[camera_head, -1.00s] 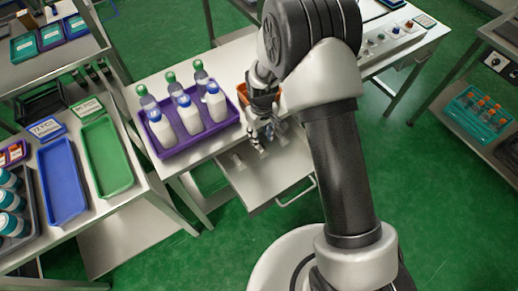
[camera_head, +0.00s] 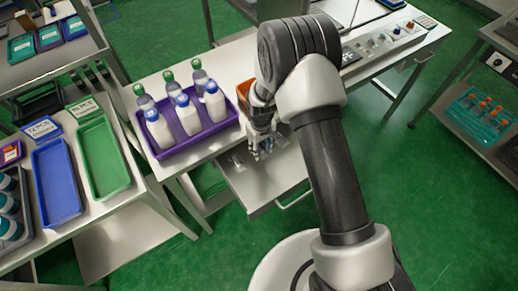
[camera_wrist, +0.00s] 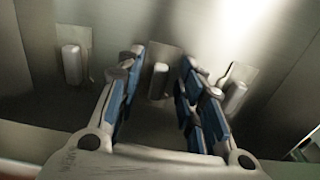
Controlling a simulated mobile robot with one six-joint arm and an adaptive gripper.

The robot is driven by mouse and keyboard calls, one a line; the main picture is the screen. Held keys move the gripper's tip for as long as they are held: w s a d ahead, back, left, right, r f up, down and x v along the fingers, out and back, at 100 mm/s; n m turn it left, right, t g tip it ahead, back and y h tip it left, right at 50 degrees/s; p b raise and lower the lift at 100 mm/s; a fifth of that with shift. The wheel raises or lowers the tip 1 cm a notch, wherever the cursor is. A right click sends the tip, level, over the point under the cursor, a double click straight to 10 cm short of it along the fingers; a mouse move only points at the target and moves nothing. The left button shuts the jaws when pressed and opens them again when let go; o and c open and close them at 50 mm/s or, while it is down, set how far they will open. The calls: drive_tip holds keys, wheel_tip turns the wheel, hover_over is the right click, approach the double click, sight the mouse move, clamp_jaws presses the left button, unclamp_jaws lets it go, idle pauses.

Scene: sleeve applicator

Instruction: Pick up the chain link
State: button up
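In the wrist view, an open metal drawer holds three small pale grey pieces, each a rounded peg against a flat plate: a left piece (camera_wrist: 72,63), a middle piece (camera_wrist: 158,80) and a right piece (camera_wrist: 236,96). I cannot tell for sure that these are chain links. My gripper (camera_wrist: 160,65) is open, its blue-padded fingers on either side of the middle piece. I see no contact with it. In the head view my gripper (camera_head: 260,153) points down into the drawer (camera_head: 262,192), and hides part of its inside.
A purple tray (camera_head: 215,143) with several capped bottles stands on the table left of my gripper. An orange bin (camera_head: 243,91) is close behind it. The drawer walls surround the fingers. Blue (camera_head: 58,185) and green (camera_head: 104,160) trays lie on the left table.

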clamp_jaws()
drive_tip(key=shift+r, duration=0.1)
idle(0.4)
